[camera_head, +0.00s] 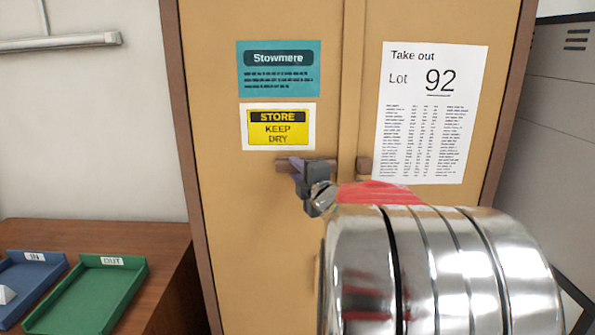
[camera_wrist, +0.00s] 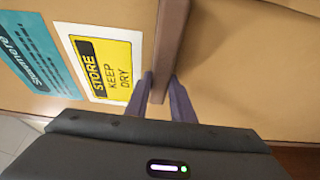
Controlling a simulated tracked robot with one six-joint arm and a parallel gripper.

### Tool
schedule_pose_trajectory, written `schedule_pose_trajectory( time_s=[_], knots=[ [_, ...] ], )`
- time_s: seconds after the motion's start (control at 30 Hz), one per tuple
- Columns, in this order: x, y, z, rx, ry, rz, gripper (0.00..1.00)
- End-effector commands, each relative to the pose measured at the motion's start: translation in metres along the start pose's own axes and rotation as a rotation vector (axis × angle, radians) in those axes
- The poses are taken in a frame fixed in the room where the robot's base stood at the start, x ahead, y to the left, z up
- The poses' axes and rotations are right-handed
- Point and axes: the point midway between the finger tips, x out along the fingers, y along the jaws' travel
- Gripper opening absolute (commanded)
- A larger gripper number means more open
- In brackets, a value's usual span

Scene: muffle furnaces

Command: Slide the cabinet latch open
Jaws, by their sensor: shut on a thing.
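The cabinet (camera_head: 262,220) is tan with a brown frame and two doors. Its latch is a short brown horizontal bar (camera_head: 281,163) on the left door, below the yellow sign. A small brown block (camera_head: 364,167) sits on the right door at the same height. In the head view a gap shows between bar and block. My gripper (camera_head: 300,167) is shut on the latch bar. In the wrist view the bar (camera_wrist: 170,45) passes between the two fingertips (camera_wrist: 161,84) and runs out at the top. My arm partly covers the right door in the head view.
A teal sign (camera_head: 278,69), a yellow "KEEP DRY" sign (camera_head: 279,127) and a white "Lot 92" sheet (camera_head: 430,112) are on the doors. A brown table (camera_head: 95,235) at left carries a blue tray (camera_head: 45,285) and a green tray (camera_head: 122,288).

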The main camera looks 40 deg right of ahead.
Motion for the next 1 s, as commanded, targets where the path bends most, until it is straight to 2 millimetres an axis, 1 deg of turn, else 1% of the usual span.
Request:
schedule_pose_trajectory(
  time_s=[0.03,0.07,0.3,0.67,0.87,1.0],
  knots=[
    [0.001,-0.003,-0.006,-0.002,0.013,-0.005,0.00],
    [0.001,-0.003,-0.006,-0.002,0.013,-0.004,0.24],
    [0.001,-0.002,-0.002,-0.002,0.007,-0.002,0.41],
    [-0.003,-0.001,0.000,-0.002,0.003,0.000,0.41],
    [-0.020,0.000,0.001,-0.004,0.001,0.000,0.41],
    [-0.039,0.000,0.001,-0.003,0.000,0.001,0.41]
  ],
)
